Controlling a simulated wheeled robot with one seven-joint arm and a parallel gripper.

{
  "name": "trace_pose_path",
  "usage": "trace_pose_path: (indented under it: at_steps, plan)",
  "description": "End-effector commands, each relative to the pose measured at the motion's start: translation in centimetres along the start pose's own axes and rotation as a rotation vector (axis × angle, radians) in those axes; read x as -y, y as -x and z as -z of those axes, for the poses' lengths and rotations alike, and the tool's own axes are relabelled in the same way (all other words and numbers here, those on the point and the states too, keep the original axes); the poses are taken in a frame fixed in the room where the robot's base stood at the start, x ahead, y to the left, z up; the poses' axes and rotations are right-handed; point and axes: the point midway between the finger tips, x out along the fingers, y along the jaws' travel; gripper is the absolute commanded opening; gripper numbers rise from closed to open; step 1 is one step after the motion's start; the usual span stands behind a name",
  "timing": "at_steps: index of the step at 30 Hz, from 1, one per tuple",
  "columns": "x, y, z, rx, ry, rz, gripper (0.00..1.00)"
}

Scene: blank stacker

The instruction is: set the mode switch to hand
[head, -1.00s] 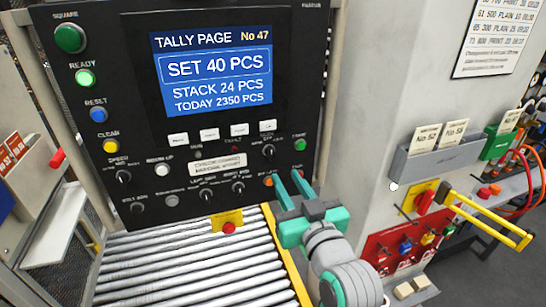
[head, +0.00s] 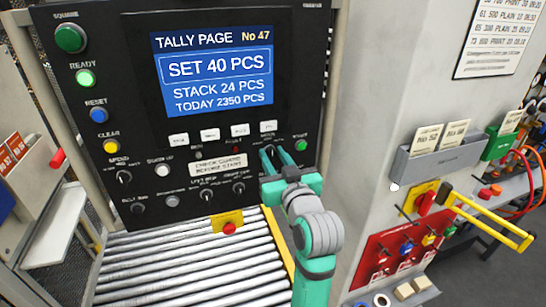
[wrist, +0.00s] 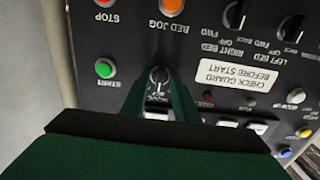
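A black rotary knob (wrist: 158,76), which I take for the mode switch, sits on the dark panel beside the green start button (wrist: 104,69). Its label is too small to read surely, and so is the way its pointer faces. My gripper (head: 275,151) is at the panel's lower right, in front of this knob and mostly hiding it in the head view. In the wrist view the green fingers (wrist: 158,92) are apart, one on each side of the knob. I cannot tell whether they touch it.
A row of white keys (head: 209,134) and the display (head: 212,75) lie up and left of my gripper. Other knobs (head: 238,188) and a notice plate (head: 217,164) are close by at left. The roller conveyor (head: 180,262) runs below. A yellow handle (head: 490,217) juts out at right.

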Motion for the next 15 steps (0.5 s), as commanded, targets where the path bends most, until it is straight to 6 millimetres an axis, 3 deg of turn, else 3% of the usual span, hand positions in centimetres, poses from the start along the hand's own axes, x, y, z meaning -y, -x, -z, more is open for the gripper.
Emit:
trace_pose_path:
  at_steps: [4,7,15]
  plan:
    - [-0.04,0.03,0.01,0.000,0.000,-0.001,0.25]
    - [-0.03,0.04,0.01,0.000,0.000,0.000,0.01]
    - [-0.02,0.05,0.01,0.000,0.015,0.000,0.00]
